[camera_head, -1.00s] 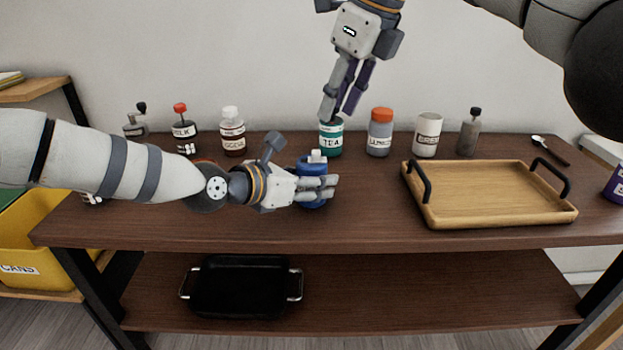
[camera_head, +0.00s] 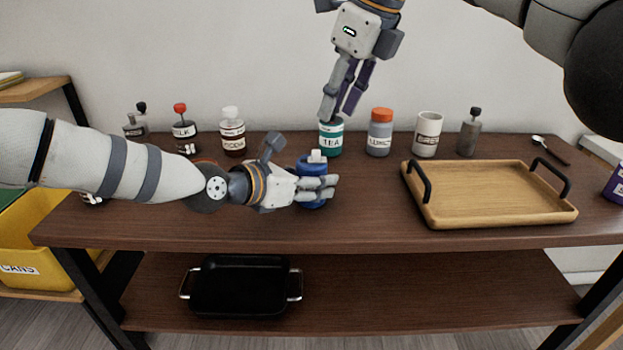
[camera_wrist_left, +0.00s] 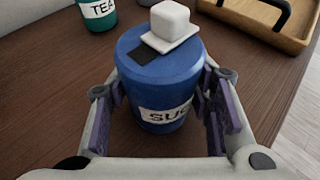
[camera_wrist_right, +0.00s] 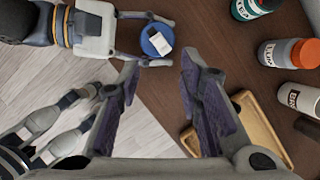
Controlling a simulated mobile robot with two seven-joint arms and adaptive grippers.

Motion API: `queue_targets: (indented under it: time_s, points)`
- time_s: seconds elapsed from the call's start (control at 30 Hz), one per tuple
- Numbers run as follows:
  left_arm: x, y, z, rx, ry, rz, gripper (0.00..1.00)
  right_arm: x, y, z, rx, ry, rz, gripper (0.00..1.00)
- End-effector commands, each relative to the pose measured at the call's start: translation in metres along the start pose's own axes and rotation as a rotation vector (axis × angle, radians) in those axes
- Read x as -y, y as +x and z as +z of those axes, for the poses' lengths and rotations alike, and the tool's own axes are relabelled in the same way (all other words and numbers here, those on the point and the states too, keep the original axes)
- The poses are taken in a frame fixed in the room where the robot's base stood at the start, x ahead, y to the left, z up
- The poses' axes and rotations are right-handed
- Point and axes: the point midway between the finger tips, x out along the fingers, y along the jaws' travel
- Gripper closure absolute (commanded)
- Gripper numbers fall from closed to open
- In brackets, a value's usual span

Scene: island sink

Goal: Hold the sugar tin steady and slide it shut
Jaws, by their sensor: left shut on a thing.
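The sugar tin (camera_head: 311,172) is blue and stands upright on the table's top, left of the middle. In the left wrist view, the tin (camera_wrist_left: 160,75) has a white slider plate with a white cube knob (camera_wrist_left: 170,22) on top. A dark patch, seemingly the opening, shows beside the plate. My left gripper (camera_head: 328,188) is shut around the tin's sides, its fingers partly hiding it. My right gripper (camera_head: 341,112) is open and empty, pointing down above and behind the tin, in front of the tea tin. In the right wrist view the sugar tin (camera_wrist_right: 157,40) lies beyond its fingers.
The tea tin (camera_head: 331,138) and several jars line the table's back edge. A wooden tray (camera_head: 490,217) with black handles is at the right. Bare table top lies between the sugar tin and the tray. A black pan (camera_head: 240,288) is on the lower shelf.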

Motion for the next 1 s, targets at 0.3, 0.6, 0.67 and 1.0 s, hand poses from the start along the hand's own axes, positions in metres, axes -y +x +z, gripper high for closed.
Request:
queue_targets:
  time_s: [0.3,0.6,0.67,1.0]
  points:
    - [0.000,0.000,-0.001,-0.001,0.000,0.000,0.85,0.016,0.001,-0.013,0.029,-0.327,-0.002,1.00]
    - [0.000,0.000,-0.001,-0.001,0.000,0.000,0.85,0.045,-0.006,-0.054,0.139,-1.503,-0.133,1.00]
    - [0.000,0.000,-0.001,-0.001,0.000,0.000,0.85,0.047,-0.009,-0.061,0.147,-1.716,-0.181,1.00]
    - [0.000,0.000,-0.001,-0.001,0.000,-0.001,0.85,0.048,-0.017,-0.078,0.128,-2.305,-0.352,1.00]
